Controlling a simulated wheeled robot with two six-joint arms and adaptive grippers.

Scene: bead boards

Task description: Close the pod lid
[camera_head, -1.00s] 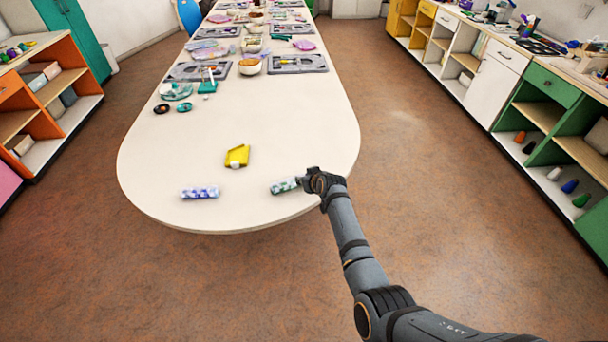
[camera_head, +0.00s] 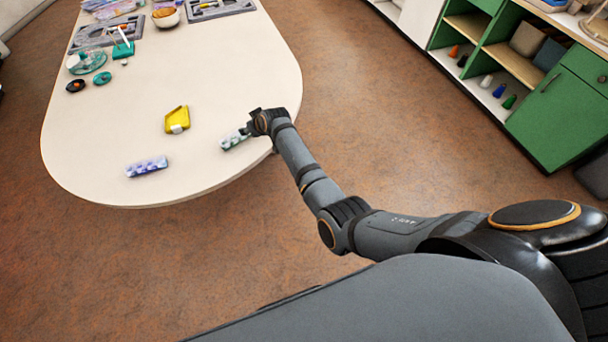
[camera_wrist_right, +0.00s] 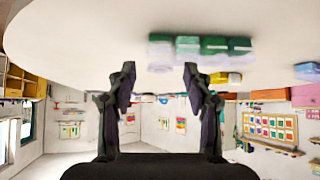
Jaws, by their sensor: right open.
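A small green-and-white pod strip (camera_head: 235,138) lies on the table near its rounded front-right edge. In the right wrist view the strip (camera_wrist_right: 212,46) shows green blocks and a paler blurred end. Which lid on it stands open, I cannot tell. A similar purple-and-white strip (camera_head: 147,167) lies to its left; it also shows in the right wrist view (camera_wrist_right: 307,71). My right gripper (camera_head: 254,122) is at the green strip's right end. In the right wrist view its two fingers (camera_wrist_right: 160,72) are apart with nothing held between them. My left gripper is out of view.
A yellow holder (camera_head: 177,118) with a white end lies behind the strips. Small dark and teal round pieces (camera_head: 89,82), a bowl (camera_head: 166,17) and grey trays stand further back. The table (camera_head: 90,150) is clear around the strips.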

